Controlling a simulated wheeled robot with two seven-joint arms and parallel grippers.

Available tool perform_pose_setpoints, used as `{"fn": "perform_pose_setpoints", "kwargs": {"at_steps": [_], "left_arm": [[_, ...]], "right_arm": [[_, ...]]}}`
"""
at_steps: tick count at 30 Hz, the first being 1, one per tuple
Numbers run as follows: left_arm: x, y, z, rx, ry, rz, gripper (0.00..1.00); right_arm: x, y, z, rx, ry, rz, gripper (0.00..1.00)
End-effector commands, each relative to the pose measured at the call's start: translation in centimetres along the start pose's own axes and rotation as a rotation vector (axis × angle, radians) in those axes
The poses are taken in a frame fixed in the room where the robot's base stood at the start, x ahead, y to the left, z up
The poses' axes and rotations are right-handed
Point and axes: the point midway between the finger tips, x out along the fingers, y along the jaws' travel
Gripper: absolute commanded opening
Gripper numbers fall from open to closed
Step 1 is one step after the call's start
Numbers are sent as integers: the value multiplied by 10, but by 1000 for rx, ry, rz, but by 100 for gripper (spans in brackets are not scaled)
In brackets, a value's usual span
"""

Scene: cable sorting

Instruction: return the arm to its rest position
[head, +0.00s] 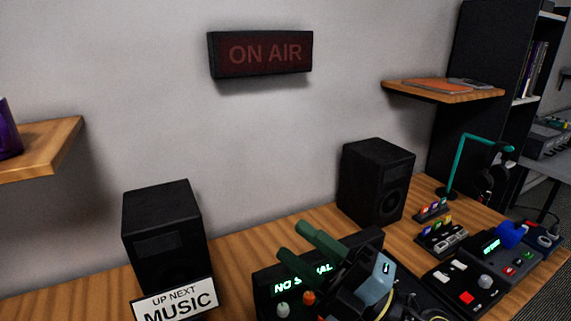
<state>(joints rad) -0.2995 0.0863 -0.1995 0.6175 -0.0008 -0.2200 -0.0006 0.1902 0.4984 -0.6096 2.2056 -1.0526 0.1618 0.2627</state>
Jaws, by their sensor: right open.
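My right gripper (291,241) is at the lower middle of the head view, in front of a dark box with a lit "NO SIGNAL" display (283,283). Its two green fingers point up and to the left, with a gap between them. It is open, and nothing shows between the fingers. The wrist behind it, dark with a grey-blue part, covers much of the box's right side. My left gripper is not in view.
Black speakers (164,235) (375,182) stand on the wooden desk (235,243). A "MUSIC" sign (174,302) is at the lower left. Control panels (465,290) and a teal headphone stand (458,165) are at the right. Shelves (45,152) (440,92) jut from the wall.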

Motion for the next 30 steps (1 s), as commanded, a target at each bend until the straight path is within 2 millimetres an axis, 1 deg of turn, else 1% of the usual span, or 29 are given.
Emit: {"fn": "perform_pose_setpoints", "kwargs": {"at_steps": [1,2,3,5,6,8,9,11,12,14,15,17,18,20,21,23,24,29,30], "left_arm": [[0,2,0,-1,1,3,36],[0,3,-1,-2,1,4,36],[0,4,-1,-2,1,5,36],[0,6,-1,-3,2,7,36],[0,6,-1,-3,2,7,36],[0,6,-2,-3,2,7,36],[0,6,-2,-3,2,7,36],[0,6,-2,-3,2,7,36],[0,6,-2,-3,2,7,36],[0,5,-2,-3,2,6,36],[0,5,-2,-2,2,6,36],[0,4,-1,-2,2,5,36],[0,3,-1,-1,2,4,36],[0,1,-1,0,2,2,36],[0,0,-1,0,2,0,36],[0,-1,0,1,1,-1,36],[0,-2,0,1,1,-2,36],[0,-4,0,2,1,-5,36],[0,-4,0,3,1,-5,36]], "right_arm": [[-8,7,17,86,-131,59,44],[-15,9,30,132,-212,88,44],[-25,11,45,198,-321,121,44],[-46,8,68,294,-487,157,44],[-62,2,82,360,-598,172,44],[-90,-11,99,459,-767,180,44],[-110,-22,107,527,-878,178,44],[-143,-42,115,627,-1045,159,44],[-166,-57,115,696,-1152,139,44],[-199,-80,111,794,-1307,95,44],[-219,-94,104,857,-1399,61,44],[-246,-112,92,939,-1519,5,44],[-261,-123,82,989,-1589,-32,44],[-282,-137,66,1057,-1680,-91,44],[-293,-144,54,1099,-1732,-130,44],[-310,-154,37,1159,-1804,-187,44],[-319,-160,25,1196,-1848,-228,44],[-352,-175,-24,1339,-1997,-395,44],[-355,-183,-24,1346,-2007,-411,44]]}}
